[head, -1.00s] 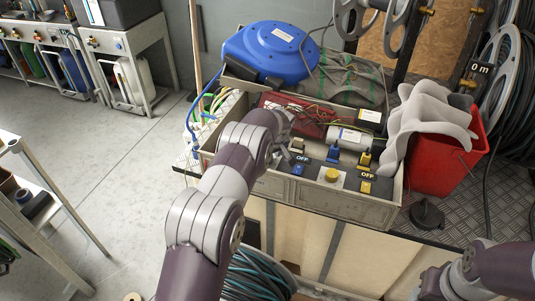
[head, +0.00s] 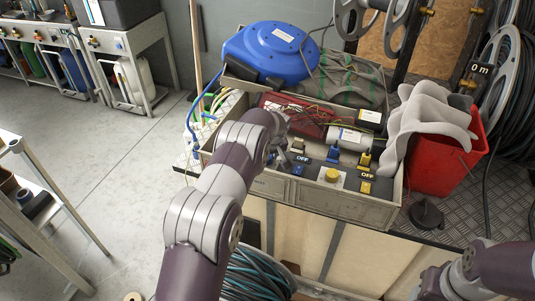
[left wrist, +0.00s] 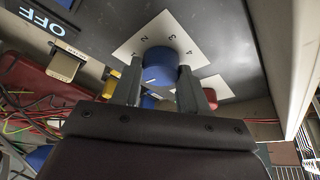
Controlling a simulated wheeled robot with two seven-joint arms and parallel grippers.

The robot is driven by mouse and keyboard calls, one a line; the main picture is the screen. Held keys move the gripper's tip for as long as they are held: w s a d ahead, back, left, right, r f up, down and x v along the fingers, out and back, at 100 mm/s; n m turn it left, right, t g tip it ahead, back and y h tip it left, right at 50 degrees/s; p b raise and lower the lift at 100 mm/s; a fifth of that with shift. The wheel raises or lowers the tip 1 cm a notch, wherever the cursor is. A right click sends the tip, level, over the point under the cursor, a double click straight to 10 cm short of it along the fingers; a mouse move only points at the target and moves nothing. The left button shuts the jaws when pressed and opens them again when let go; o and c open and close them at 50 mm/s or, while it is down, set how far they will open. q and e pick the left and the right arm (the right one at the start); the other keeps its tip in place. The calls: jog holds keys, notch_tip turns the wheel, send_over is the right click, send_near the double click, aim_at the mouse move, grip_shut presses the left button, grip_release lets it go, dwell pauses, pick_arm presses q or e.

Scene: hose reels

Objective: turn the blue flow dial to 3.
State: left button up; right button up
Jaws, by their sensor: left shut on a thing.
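The blue flow dial (left wrist: 158,65) sits on a white plate (left wrist: 147,37) with printed numbers, of which 2, 3 and 4 can be read, in the left wrist view. A short pale mark shows on the dial's near face. My left gripper (left wrist: 160,85) has a finger on each side of the dial and is shut on it. In the head view my left gripper (head: 277,152) is at the left end of the control panel (head: 315,180), and my arm hides the dial. Only links of my right arm show at the bottom right; its gripper is out of view.
A grey cylinder (head: 349,138), loose wires and a red bin (head: 445,160) stand close by. A panel wall rises beside the dial.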

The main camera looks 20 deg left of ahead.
pick_arm(q)
jog(key=m+h+p, duration=0.1)
jog(key=m, duration=0.2)
jog(key=shift+s+a+r+t, duration=0.1)
jog(key=shift+r+t, duration=0.05)
jog(key=shift+t, duration=0.15)
jog(key=shift+m+h, duration=0.4)
jog(key=shift+m, duration=0.7)
jog(key=shift+m+t, duration=0.3)
jog(key=shift+m, duration=0.2)
jog(key=m, duration=0.1)
jog(key=m+h+b, duration=0.1)
jog(key=shift+a+f+m, duration=0.15)
jog(key=shift+f+m, duration=0.15)
jog(key=shift+f, duration=0.05)
jog(key=m+h+b, duration=0.1)
jog(key=m+b, duration=0.1)
jog(key=b, duration=0.1)
jog(key=shift+m, duration=0.4)
jog(key=shift+a+r+m+h+b, duration=0.1)
jog(key=shift+m+h+b, duration=0.5)
jog(key=shift+m, duration=0.3)
jog(key=shift+r+m, duration=0.1)
jog(key=shift+m, duration=0.3)
jog(key=shift+r+m+g+h+p, duration=0.2)
jog(key=shift+m+g+h+p, duration=0.2)
jog(key=shift+m+p, duration=1.1)
jog(key=shift+p, duration=0.15)
jog(key=shift+f+g, duration=0.15)
jog(key=shift+g, duration=0.25)
